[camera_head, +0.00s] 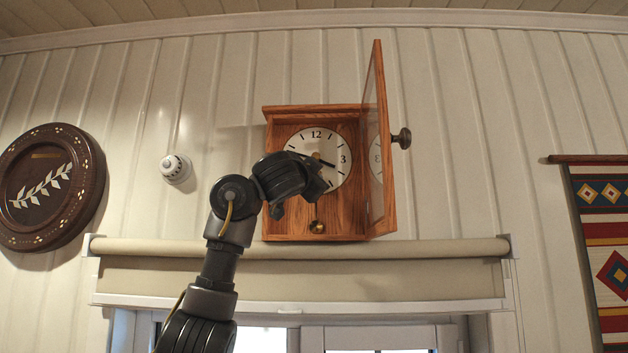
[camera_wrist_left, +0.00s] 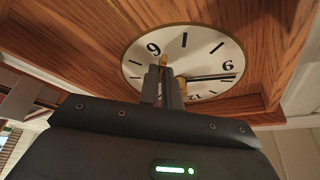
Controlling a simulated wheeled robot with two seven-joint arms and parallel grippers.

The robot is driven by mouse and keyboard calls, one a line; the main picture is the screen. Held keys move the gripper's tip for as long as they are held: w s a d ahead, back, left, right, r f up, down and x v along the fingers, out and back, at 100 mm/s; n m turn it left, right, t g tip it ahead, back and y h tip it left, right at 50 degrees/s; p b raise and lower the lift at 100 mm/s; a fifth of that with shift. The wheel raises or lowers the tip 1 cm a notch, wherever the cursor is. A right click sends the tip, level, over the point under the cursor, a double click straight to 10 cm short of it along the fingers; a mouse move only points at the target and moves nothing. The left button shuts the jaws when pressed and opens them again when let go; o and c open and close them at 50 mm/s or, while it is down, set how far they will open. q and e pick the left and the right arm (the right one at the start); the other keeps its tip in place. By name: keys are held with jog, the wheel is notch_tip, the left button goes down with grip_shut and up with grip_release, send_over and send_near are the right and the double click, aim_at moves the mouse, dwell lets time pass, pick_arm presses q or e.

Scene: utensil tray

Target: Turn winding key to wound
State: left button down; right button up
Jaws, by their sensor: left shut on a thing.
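The wooden clock (camera_head: 284,222) hangs on the wall with its glazed door (camera_head: 377,130) swung open to the right. Its white dial (camera_head: 322,143) is partly covered by my left arm in the head view; the dial also shows, tilted, in the left wrist view (camera_wrist_left: 200,47). My left gripper (camera_wrist_left: 165,80) reaches up to the dial, shut on a small brass piece, seemingly the winding key (camera_wrist_left: 166,60), near the dial's middle. The fingers hide most of the key, so its angle cannot be told. My right gripper is in neither view.
The open door with its dark knob (camera_head: 403,138) stands out just right of my left gripper. A brass pendulum bob (camera_head: 317,227) hangs below the dial. A roller blind (camera_head: 300,248) runs under the clock. A round wooden plaque (camera_head: 45,185) and a white dial-like fixture (camera_head: 175,168) are on the left.

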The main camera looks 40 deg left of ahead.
pick_arm(q)
jog(key=shift+w+d+r+m+g+h+p, duration=0.2)
jog(key=shift+m+g+p, duration=1)
jog(key=shift+m, duration=2.25)
jog(key=shift+s+r+m+g+h+p, duration=0.2)
jog(key=shift+m+g+p, duration=1)
jog(key=shift+m, duration=2.3)
jog(key=shift+w+d+r+m+g+h+p, duration=0.1)
jog(key=shift+r+m+g+h+p, duration=0.2)
jog(key=shift+m+g+p, duration=2.05)
jog(key=shift+m+t+b, duration=1.05)
jog(key=shift+m+b, duration=0.05)
jog(key=shift+b, duration=0.15)
